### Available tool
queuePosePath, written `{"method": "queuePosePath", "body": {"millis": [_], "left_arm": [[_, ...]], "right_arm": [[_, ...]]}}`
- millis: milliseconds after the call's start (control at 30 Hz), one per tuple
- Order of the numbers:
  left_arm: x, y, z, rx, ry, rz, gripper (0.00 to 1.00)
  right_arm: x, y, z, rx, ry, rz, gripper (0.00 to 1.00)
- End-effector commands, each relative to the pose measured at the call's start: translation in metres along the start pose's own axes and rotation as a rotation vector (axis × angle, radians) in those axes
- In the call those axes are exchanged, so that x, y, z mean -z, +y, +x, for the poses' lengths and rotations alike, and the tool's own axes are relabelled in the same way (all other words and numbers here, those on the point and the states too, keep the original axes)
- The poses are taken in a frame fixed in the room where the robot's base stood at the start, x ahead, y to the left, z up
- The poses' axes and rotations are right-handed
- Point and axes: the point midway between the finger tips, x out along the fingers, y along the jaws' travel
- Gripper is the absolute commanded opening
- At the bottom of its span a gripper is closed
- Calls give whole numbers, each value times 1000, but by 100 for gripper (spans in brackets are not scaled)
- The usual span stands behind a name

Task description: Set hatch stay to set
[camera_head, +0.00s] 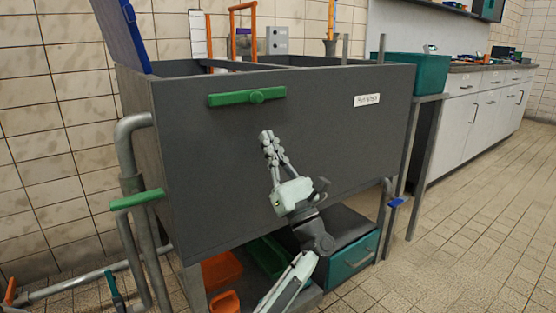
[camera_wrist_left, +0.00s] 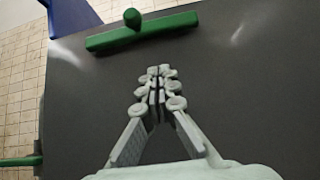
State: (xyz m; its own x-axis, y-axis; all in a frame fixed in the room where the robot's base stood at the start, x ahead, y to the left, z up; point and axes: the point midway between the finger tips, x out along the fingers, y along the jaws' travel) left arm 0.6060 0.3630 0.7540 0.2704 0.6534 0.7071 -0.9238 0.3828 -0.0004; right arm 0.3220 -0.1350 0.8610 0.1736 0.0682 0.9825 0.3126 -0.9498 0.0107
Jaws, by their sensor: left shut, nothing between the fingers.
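A green bar with a round hub (camera_head: 248,97) lies nearly level on the upper front of a dark grey tank (camera_head: 300,150). It may be the hatch stay, but I cannot tell for sure. In the left wrist view the green bar (camera_wrist_left: 155,30) is near the top, beyond my fingertips. A blue raised panel (camera_head: 122,32), perhaps the hatch, stands at the tank's left corner. My left gripper (camera_head: 268,138) is shut and empty, below the bar and apart from it. Its fingertips (camera_wrist_left: 157,80) meet in the wrist view and point toward the bar. My right gripper is not in view.
A green lever (camera_head: 137,200) sits on grey pipes at the tank's left. A white label (camera_head: 367,100) is on the tank front. A teal bin (camera_head: 415,72) stands to the right. A teal drawer (camera_head: 350,262) and orange bins are below. Tiled floor at right is clear.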

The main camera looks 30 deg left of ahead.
Motion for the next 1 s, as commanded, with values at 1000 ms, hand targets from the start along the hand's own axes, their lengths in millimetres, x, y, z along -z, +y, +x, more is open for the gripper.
{"method": "queuePosePath", "body": {"millis": [1000], "left_arm": [[-31, 5, 52, -14, 0, -13, 0]], "right_arm": [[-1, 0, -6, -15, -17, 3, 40]]}}
